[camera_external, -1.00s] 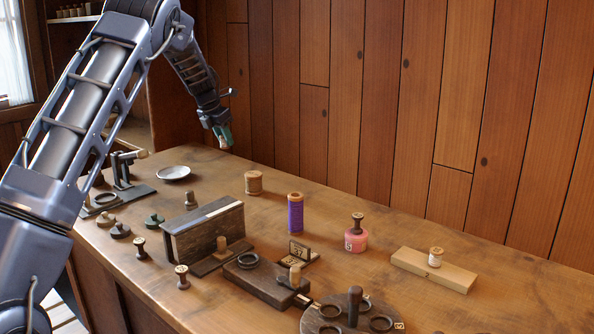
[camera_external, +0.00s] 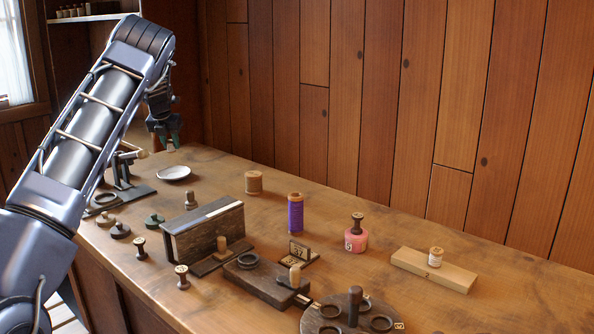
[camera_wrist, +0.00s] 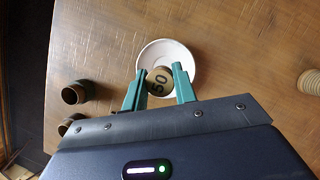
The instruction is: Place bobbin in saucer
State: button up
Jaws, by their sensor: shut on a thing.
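My gripper (camera_external: 166,141) is above the white saucer (camera_external: 174,173) at the far left of the table in the external view. In the external view the bobbin is too small and too hidden by the fingers to make out clearly. The saucer's visible surface looks empty.
A wooden spool (camera_external: 254,183) and a purple spool (camera_external: 295,212) stand right of the saucer. A dark stand (camera_external: 122,185) is close on its left. A long dark block (camera_external: 203,233) lies in front. Bare table (camera_external: 222,171) lies between the saucer and wooden spool.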

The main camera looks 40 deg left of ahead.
aim_at(176, 173)
jog(key=shift+f, duration=4.2)
jog(key=o, duration=1)
jog(key=shift+r, duration=3.5)
